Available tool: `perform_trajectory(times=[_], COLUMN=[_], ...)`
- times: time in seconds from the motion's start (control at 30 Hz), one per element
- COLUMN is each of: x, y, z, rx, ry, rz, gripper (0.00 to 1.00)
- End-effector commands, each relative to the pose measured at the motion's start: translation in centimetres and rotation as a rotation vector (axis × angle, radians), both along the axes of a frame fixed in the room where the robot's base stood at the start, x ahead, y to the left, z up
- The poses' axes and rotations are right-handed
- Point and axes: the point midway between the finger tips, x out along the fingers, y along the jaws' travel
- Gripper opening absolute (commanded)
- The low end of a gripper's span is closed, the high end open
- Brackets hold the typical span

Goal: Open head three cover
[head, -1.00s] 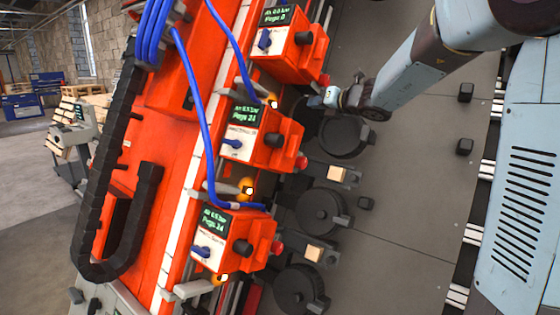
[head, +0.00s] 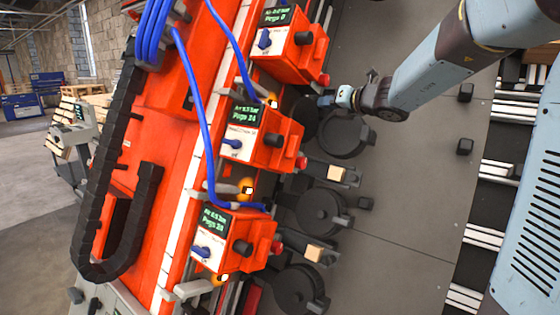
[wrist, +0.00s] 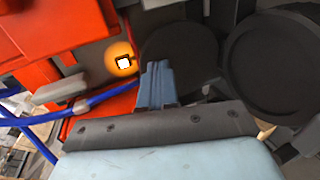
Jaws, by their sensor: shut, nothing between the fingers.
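Three orange-red head units with small green-lit displays stand in a row along the machine: top (head: 293,45), middle (head: 262,138) and bottom (head: 235,241). I cannot read which is head three. Round dark discs lie beside them: an upper one (head: 345,136), a middle one (head: 321,212) and a lower one (head: 299,289). My gripper (head: 325,101) is shut and empty, at the upper left of the upper disc, beside another dark round piece (head: 300,118). In the wrist view my shut fingers (wrist: 157,80) overlap a dark disc (wrist: 180,58); a rimmed disc (wrist: 272,66) is to the right. I cannot tell whether they touch.
Blue hoses (head: 193,95) loop past the units, and one also crosses the wrist view (wrist: 95,103). An orange lamp (wrist: 122,60) glows near my fingers. Wooden blocks (head: 338,173) sit between the discs. The grey plate (head: 400,180) to the right is largely clear.

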Motion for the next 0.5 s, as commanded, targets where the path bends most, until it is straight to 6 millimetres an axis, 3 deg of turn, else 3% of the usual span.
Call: perform_trajectory(times=[0.5], x=[-1.6], y=[-1.3], z=[0.3], rx=[0.000], ry=[-0.001], rz=[0.000], gripper=[0.00])
